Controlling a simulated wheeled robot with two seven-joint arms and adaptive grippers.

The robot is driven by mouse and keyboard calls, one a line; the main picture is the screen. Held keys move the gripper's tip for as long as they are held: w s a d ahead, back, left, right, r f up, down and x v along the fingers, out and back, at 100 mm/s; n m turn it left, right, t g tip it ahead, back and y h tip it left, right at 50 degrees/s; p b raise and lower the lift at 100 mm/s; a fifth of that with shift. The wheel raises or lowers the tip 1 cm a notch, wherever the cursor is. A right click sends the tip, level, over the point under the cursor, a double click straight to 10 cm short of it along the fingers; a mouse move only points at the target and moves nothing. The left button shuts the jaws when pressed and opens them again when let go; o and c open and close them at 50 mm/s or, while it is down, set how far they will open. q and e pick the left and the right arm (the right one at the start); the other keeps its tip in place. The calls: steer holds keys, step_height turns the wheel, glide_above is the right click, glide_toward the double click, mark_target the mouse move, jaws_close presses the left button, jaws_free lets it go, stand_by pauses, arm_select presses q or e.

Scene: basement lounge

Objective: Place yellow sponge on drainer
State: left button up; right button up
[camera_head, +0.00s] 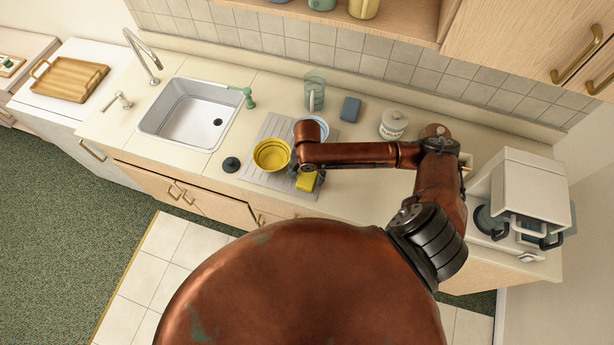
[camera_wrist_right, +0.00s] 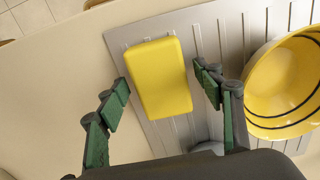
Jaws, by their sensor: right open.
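The yellow sponge (camera_head: 307,182) shows at the drainer's front right in the head view. In the right wrist view the yellow sponge (camera_wrist_right: 150,85) lies over the drainer (camera_wrist_right: 205,25) near its edge. The drainer (camera_head: 262,180) is a grey ribbed board right of the sink. My right gripper (camera_head: 298,177) is over the drainer's right part. In its wrist view the right gripper (camera_wrist_right: 163,80) is open, with one green-padded finger on each side of the sponge and visible gaps. I cannot tell its exact height. My left gripper is out of view.
A yellow bowl (camera_head: 271,154) stands on the drainer beside the sponge, with a light blue bowl (camera_head: 312,126) behind. A glass (camera_head: 315,90), blue sponge (camera_head: 350,109) and lidded jar (camera_head: 393,124) stand behind. The sink (camera_head: 190,112) is left; a coffee machine (camera_head: 522,190) is right.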

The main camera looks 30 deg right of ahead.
mark_target(307, 177)
step_height(307, 177, up, 12)
stand_by(0.4)
